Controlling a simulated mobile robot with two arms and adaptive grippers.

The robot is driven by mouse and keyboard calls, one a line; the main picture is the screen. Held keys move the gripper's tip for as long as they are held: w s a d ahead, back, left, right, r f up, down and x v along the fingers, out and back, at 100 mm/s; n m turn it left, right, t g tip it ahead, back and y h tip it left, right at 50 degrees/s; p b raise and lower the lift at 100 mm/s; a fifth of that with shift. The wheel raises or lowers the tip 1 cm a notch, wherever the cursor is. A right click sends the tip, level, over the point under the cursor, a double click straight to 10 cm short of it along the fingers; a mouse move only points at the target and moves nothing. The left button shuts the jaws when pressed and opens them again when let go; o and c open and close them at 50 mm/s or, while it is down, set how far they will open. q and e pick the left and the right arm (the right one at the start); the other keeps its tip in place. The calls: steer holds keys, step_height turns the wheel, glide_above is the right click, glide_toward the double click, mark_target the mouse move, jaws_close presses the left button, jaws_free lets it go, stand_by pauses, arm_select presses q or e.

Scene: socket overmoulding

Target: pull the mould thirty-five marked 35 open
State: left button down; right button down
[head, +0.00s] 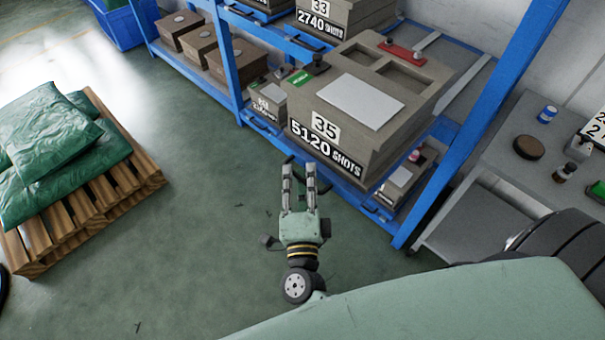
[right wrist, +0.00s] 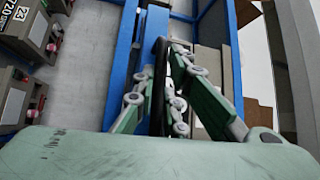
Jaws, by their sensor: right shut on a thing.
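The mould thirty-five (head: 358,95) is a large beige block with a "35" label and "5120 SHOTS" on its front. It sits on a blue shelf of the rack. My right gripper (head: 299,172) is low in front of it, its fingers pointing at the shelf's front edge. In the right wrist view my right gripper (right wrist: 165,85) has its fingers closed around a dark upright-looking bar (right wrist: 159,75), a pull handle at the blue shelf edge. The handle is mostly hidden by the fingers in the head view. My left gripper is not in view.
The blue rack (head: 228,60) holds other moulds, including one marked 33 (head: 335,12). A wooden pallet (head: 85,205) with green sacks stands at left. A grey table (head: 500,150) with small items is at right. Green floor (head: 190,240) between pallet and rack is clear.

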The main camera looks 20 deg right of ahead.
steer(key=c, duration=1.9)
jaws_free()
steer(key=shift+d+f, duration=0.1)
steer(key=shift+f, duration=0.25)
steer(key=shift+c, duration=0.2)
steer(key=shift+o, duration=0.5)
steer(key=shift+d+r, duration=0.1)
steer(key=v, duration=1.2)
steer(key=shift+r, duration=0.1)
